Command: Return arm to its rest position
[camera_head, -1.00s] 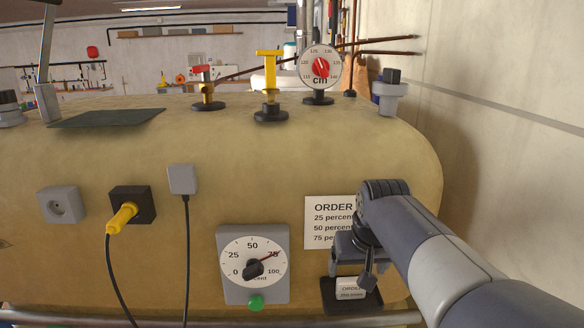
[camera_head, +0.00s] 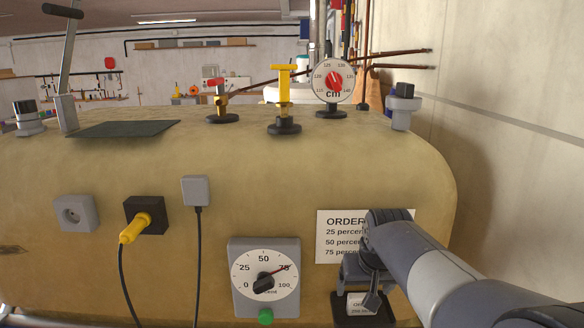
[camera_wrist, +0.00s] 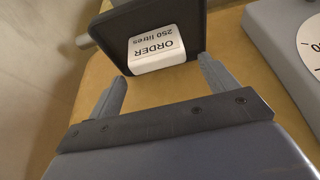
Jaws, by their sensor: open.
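My gripper (camera_wrist: 160,88) is open in the wrist view, its two fingers apart with nothing between them. A white card (camera_wrist: 157,47) reading "ORDER 250 litres" lies on a dark holder (camera_wrist: 195,17) just beyond the fingertips. In the head view my gripper (camera_head: 364,296) is at the lower right, in front of the tan tank and over the card holder (camera_head: 384,321). My arm reaches in from the lower right corner and covers part of the "ORDER" notice (camera_head: 337,238).
The tan tank (camera_head: 90,170) fills the middle. Its front bears a percent dial (camera_head: 264,272) with a green button (camera_head: 265,317), a yellow plug (camera_head: 135,228) and a grey adapter (camera_head: 196,190). Valves and a cm gauge (camera_head: 333,81) stand on top. A wall (camera_head: 510,160) is at the right.

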